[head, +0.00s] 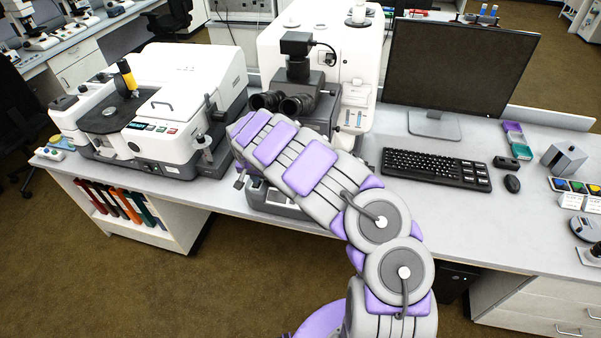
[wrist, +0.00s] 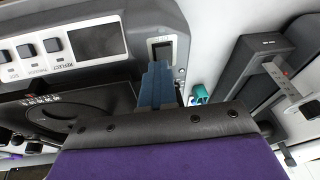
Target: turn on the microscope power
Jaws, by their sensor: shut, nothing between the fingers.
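The microscope (head: 345,45) is a white unit with dark eyepieces (head: 285,102) in the middle of the desk in the head view. My arm covers much of its front and lower part. In the wrist view, its panel shows a dark switch (wrist: 161,47) in a light-edged recess, beside a dark screen (wrist: 97,42). My gripper (wrist: 157,72) has its blue fingers closed together, empty, with their tips just below the switch in the picture. I cannot tell whether they touch it. The fingers are not clearly visible in the head view.
Several square buttons (wrist: 27,51) lie left of the screen. A white instrument (head: 170,95) stands left of the microscope. A monitor (head: 458,65), keyboard (head: 436,168) and mouse (head: 512,184) are on the right. Bare desk (head: 545,235) lies at the front right.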

